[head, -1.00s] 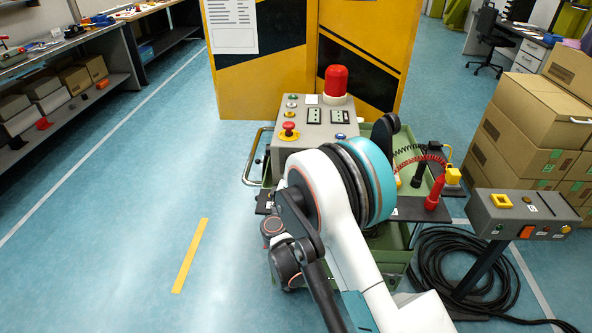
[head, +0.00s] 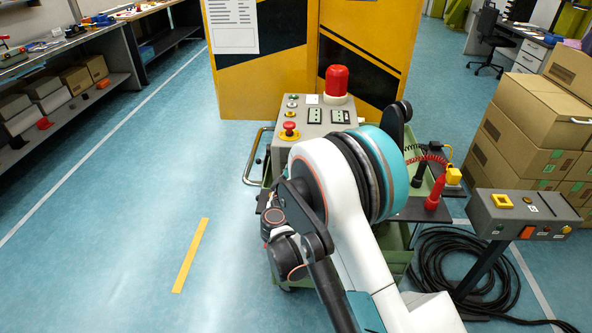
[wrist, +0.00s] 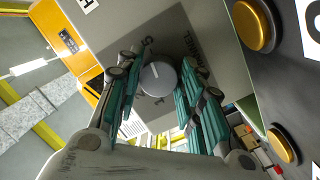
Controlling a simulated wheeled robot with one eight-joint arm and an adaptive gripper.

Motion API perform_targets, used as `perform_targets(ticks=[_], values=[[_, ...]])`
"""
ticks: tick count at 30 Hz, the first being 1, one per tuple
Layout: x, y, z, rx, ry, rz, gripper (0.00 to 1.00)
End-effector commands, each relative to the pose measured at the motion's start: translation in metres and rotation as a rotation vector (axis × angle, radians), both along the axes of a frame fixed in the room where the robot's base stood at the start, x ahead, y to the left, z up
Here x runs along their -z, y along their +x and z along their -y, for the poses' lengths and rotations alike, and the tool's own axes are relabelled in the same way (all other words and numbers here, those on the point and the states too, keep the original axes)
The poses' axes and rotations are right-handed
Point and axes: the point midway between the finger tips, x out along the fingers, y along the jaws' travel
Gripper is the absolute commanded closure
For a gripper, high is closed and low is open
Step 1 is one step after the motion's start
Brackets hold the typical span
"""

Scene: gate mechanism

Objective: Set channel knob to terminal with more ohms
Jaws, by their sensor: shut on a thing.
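A round grey channel knob (wrist: 158,78) with a pale pointer line sits on a grey panel in the wrist view. Dark lettering that seems to read "CHANNEL" is beside it, with small position marks around it. My gripper (wrist: 156,84) has its teal fingers on both sides of the knob and is shut on it. Two brass round terminals (wrist: 255,24) (wrist: 283,145) lie on a dark surface at the right. In the head view, my arm hides the knob and gripper. A red probe (head: 436,190) and a black probe (head: 419,174) stand on the cart's right side. No ohm reading is legible.
The grey control box (head: 303,127) carries a red beacon (head: 337,82), a red mushroom button (head: 289,127) and two small displays. A pedestal panel (head: 522,212) stands at right above coiled black cable (head: 440,255). Stacked cartons (head: 535,120) are behind it. The left floor is clear.

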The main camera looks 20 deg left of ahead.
Motion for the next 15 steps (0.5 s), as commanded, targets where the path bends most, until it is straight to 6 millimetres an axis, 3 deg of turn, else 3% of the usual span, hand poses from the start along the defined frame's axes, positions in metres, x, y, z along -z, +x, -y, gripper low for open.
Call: perform_targets(ticks=[15], values=[[0.001,-0.0003,0.0007,0.001,0.036,-0.01,0.89]])
